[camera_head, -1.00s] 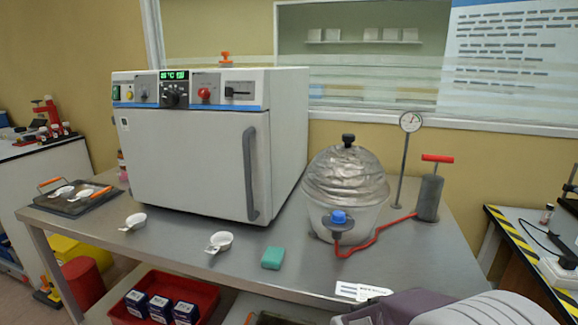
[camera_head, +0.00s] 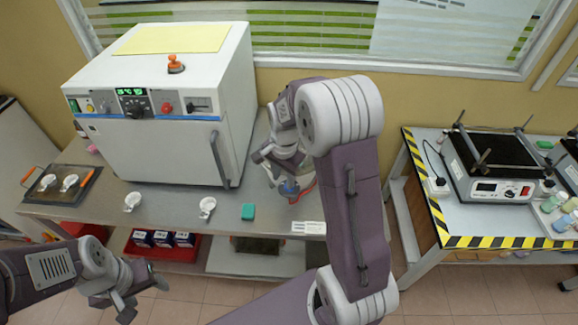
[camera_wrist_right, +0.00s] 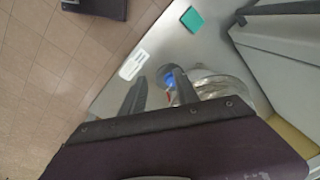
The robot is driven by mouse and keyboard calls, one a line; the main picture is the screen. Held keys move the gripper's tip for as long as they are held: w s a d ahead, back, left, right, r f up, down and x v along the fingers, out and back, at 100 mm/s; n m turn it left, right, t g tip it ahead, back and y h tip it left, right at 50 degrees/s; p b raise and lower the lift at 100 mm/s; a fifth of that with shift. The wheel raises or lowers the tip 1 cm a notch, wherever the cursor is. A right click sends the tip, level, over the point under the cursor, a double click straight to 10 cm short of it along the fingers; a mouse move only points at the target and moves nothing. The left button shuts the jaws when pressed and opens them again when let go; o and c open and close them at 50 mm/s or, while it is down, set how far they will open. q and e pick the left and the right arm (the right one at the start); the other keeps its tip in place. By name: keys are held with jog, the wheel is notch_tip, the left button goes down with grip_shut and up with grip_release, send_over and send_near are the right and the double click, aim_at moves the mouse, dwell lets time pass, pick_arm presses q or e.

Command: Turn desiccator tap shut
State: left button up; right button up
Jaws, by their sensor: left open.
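The desiccator's blue tap (camera_head: 289,187) shows just below my right gripper (camera_head: 272,172), whose arm hides most of the desiccator in the head view. In the right wrist view the foil-covered desiccator (camera_wrist_right: 212,84) lies beyond the fingers, and the blue tap (camera_wrist_right: 168,80) shows beside the right-hand finger, partly covered by it. The two fingers (camera_wrist_right: 157,80) stand apart with nothing held between them. Whether a finger touches the tap, I cannot tell. My left gripper (camera_head: 138,290) is open and empty at the lower left, in front of the bench.
The oven (camera_head: 165,150) stands left of the desiccator. A green block (camera_head: 248,211), white dishes (camera_head: 207,206) and a label (camera_head: 309,228) lie on the steel bench (camera_head: 170,215). A red hose (camera_head: 303,192) runs beside the tap. A striped-edge table (camera_head: 420,190) stands at right.

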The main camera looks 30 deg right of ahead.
jog(key=w+d+m, duration=0.1)
jog(key=m, duration=0.1)
jog(key=w+d+f+m, duration=0.1)
jog(key=w+d+m, duration=0.1)
jog(key=m, duration=0.1)
jog(key=w+d+f+m+g, duration=0.1)
jog(key=m, duration=0.2)
jog(key=shift+w+d, duration=0.3)
jog(key=shift+w, duration=0.1)
notch_tip(320, 180, down, 8)
jog(key=shift+w+r+p, duration=0.1)
jog(key=shift+r+p, duration=0.1)
jog(key=shift+p, duration=0.7)
jog(key=shift+f, duration=0.55)
grip_shut()
